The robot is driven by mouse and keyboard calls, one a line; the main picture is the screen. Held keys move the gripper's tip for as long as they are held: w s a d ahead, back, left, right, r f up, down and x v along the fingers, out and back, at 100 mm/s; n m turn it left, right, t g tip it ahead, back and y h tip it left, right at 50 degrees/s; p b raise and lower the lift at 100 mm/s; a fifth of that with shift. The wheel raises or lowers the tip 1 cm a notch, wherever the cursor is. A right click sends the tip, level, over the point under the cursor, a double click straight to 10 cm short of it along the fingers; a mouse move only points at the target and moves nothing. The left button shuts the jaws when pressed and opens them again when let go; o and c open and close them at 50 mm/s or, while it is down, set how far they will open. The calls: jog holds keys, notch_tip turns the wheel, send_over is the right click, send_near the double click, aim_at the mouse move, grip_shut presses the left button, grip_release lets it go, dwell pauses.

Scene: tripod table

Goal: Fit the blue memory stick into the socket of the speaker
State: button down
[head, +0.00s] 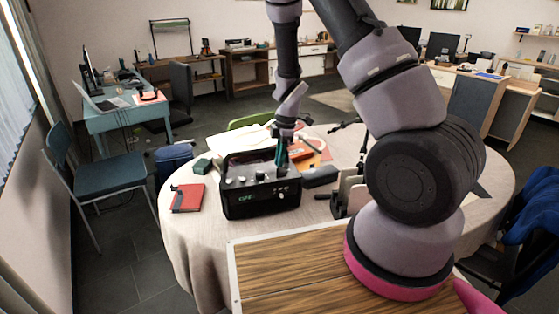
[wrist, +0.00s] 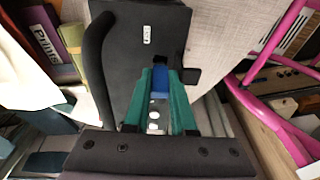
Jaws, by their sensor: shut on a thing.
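The speaker (head: 262,198) is a black box with a handle, pale knobs and a lit green display, standing upright on the round table. My gripper (head: 282,165) is over the right part of its top. In the wrist view my gripper's green fingers (wrist: 161,78) are shut on the blue memory stick (wrist: 160,85). The stick points toward the dark top of the speaker (wrist: 135,65), which carries a small white-marked fitting (wrist: 147,35), perhaps the socket. The stick's far end is in shadow, and I cannot tell whether it touches the speaker. The head view hides the stick.
The round table (head: 190,232) has a pale cloth. A red notebook (head: 187,198) and a small green box (head: 203,166) lie left of the speaker. An orange book (head: 312,153) and a dark case (head: 320,177) lie to its right. The cloth's front left is bare.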

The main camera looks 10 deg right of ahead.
jog(key=shift+f, duration=1.25)
jog(key=shift+r, duration=0.1)
jog(key=shift+r, duration=0.85)
jog(key=shift+f, duration=0.9)
dwell(0.8)
jog(key=c, duration=0.7)
grip_release()
jog(key=r, duration=0.3)
jog(key=d+r, duration=0.1)
jog(key=r, duration=0.6)
jog(key=shift+d+r, duration=0.3)
